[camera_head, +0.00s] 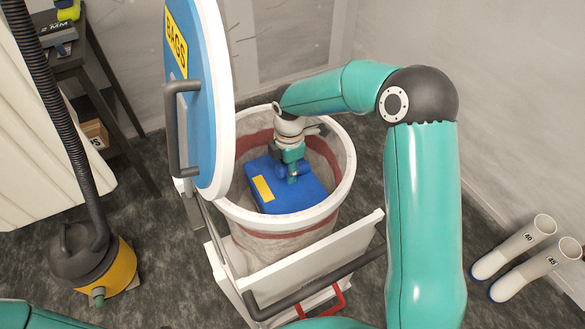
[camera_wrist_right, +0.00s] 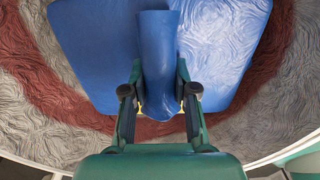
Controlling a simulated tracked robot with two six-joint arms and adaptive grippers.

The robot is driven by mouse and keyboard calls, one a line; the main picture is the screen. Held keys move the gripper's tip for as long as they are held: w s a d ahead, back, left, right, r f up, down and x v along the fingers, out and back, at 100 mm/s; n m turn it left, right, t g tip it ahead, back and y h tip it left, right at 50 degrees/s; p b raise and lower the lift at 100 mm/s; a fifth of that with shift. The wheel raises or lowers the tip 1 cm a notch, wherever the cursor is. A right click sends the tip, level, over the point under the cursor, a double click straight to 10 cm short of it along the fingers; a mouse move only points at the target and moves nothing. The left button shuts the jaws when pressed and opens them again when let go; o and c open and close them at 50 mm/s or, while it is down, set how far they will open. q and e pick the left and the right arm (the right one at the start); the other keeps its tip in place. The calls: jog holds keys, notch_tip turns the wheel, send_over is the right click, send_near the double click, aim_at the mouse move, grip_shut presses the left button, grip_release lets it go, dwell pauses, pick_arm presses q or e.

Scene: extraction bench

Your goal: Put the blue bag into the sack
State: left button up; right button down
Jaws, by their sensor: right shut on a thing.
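The blue bag (camera_head: 300,196) with a yellow label is inside the mouth of the white sack (camera_head: 333,200), below the level of its rim. The sack has a red stripe and hangs open in a white stand. My right gripper (camera_head: 291,174) reaches down into the sack from above and is shut on the bag's raised neck. In the right wrist view, the fingers (camera_wrist_right: 160,105) are on both sides of the blue neck, and the bag (camera_wrist_right: 220,40) spreads out beyond them. I cannot tell whether the bag rests on the bottom. My left gripper is not in view.
A blue round lid (camera_head: 207,110) marked BAGS stands open at the sack's left. A white panel with a dark handle (camera_head: 320,285) is in front. A yellow and black vacuum (camera_head: 95,262) stands left, white boots (camera_head: 520,250) right.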

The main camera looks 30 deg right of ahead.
jog(key=shift+f, duration=0.15)
jog(key=c, duration=0.9)
grip_release()
notch_tip(320, 180, up, 12)
jog(key=shift+d, duration=0.1)
